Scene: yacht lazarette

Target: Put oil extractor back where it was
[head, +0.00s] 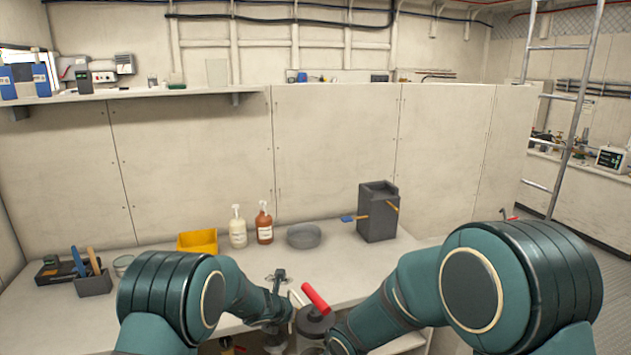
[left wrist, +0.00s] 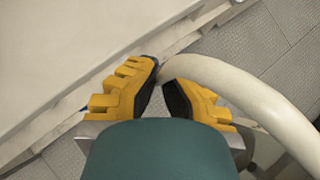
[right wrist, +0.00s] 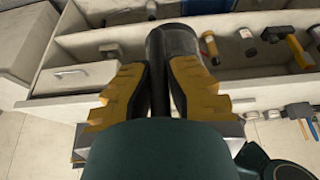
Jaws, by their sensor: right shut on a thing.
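The likely oil extractor, a dark-lidded cylinder (head: 314,320) with a red handle (head: 315,298), shows between my arms at the bench's front edge in the head view. In the right wrist view, my right gripper (right wrist: 159,75) is shut on a slim black part of it, with a dark cylindrical body (right wrist: 182,40) just beyond the fingertips. My left gripper (left wrist: 160,72) has its fingertips close together beside a thick cream tube (left wrist: 235,85); whether it is open or shut is unclear. Its lower surroundings are hidden by my arms in the head view.
The bench (head: 350,270) carries a yellow bin (head: 198,240), two pump bottles (head: 264,224), a round grey dish (head: 303,236), a grey box (head: 377,211) and a tool holder (head: 93,284). The right wrist view shows an open compartment (right wrist: 85,45) with bottles, and tools to the right.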

